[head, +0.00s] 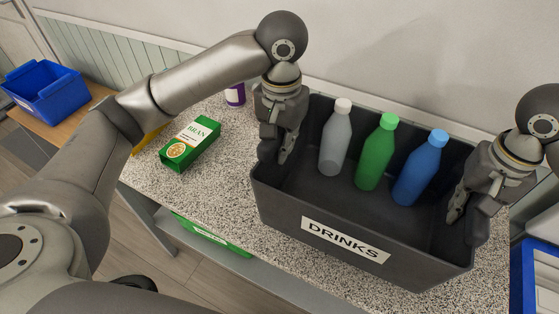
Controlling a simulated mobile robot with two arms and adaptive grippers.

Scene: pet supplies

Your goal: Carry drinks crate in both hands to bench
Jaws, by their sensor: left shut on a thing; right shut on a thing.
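The drinks crate (283,207) is a dark grey open box with a white "DRINKS" label on its front wall. It is over the speckled counter at the right; I cannot tell whether it touches the surface. Inside it stand a grey bottle with a white cap (336,142), a green bottle (377,155) and a blue bottle (420,170). My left gripper (278,150) is shut on the crate's left wall. My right gripper (465,205) is shut on its right wall. Which surface is the bench I cannot tell for sure.
A green BRAN box (190,143) lies on the speckled counter (222,185) left of the crate. A purple container (235,95) stands behind my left arm. A blue bin (46,86) sits on a wooden surface (75,118) at far left. Another blue container (535,275) is at the right edge.

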